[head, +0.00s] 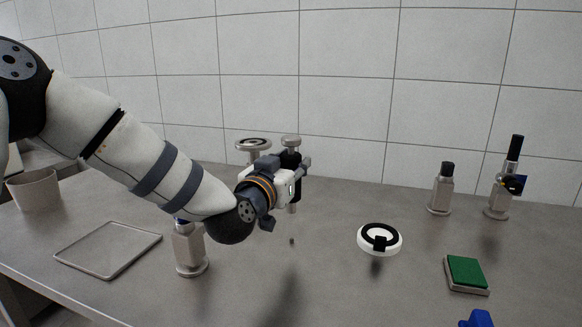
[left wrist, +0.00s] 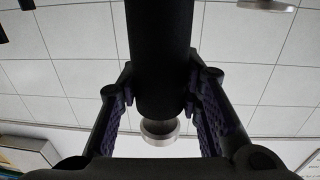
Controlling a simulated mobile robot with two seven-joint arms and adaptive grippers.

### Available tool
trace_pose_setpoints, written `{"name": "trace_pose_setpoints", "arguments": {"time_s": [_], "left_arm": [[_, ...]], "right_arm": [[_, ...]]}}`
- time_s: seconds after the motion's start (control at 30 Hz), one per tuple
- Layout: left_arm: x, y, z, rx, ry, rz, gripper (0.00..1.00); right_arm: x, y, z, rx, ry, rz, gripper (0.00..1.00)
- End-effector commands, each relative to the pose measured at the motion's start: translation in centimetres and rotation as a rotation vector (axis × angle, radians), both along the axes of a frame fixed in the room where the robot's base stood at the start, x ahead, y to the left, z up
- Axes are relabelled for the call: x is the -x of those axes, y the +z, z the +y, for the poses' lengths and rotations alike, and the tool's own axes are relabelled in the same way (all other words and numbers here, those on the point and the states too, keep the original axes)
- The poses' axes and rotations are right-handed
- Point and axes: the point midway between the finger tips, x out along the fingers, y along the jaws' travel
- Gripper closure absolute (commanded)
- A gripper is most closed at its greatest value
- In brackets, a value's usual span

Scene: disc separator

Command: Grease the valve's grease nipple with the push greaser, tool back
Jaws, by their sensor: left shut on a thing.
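My left gripper (head: 291,178) is shut on a dark cylindrical tool, which I take for the push greaser (head: 291,161). The tool stands about upright above the table, with a round metal cap on top and a narrow metal tip below the fingers. In the left wrist view the dark greaser barrel (left wrist: 160,60) runs between both finger pads, with a metal end beyond. A small dark spot (head: 292,240) lies on the table below the tip, apart from it. I cannot tell for certain which thing is the valve, nor make out its nipple.
A metal disc-topped piece (head: 252,144) stands behind my wrist. A metal holder (head: 190,250) is under my forearm, a tray (head: 72,262) at left. Rightward are a white ring (head: 365,240), a green pad (head: 466,271), a capped bottle (head: 441,195) and a taller metal-based piece (head: 497,202).

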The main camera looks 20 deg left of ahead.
Motion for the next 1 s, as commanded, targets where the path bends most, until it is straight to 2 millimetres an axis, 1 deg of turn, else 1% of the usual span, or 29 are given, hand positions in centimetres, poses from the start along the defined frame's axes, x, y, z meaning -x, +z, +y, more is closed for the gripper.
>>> {"name": "trace_pose_setpoints", "arguments": {"time_s": [0.2, 0.3, 0.43, 0.6, 1.0], "left_arm": [[-0.1, -2.9, 0.0, 0.000, 0.000, 0.007, 1.00], [-0.1, -4.0, 0.0, 0.000, 0.000, 0.006, 1.00], [0.0, -5.1, 0.0, 0.000, 0.000, 0.005, 1.00], [0.0, -5.5, 0.0, 0.001, 0.000, 0.001, 1.00], [0.0, -5.4, 0.0, 0.001, 0.000, -0.001, 1.00]], "right_arm": [[0.7, -0.6, 0.0, 0.000, 0.000, 0.026, 0.60], [1.0, -0.9, 0.0, 0.001, -0.001, 0.037, 0.60], [1.2, -1.1, 0.0, 0.000, -0.001, 0.046, 0.60], [1.3, -1.2, 0.0, 0.000, -0.001, 0.050, 0.60], [1.3, -1.2, 0.0, 0.000, -0.001, 0.048, 0.60]]}}
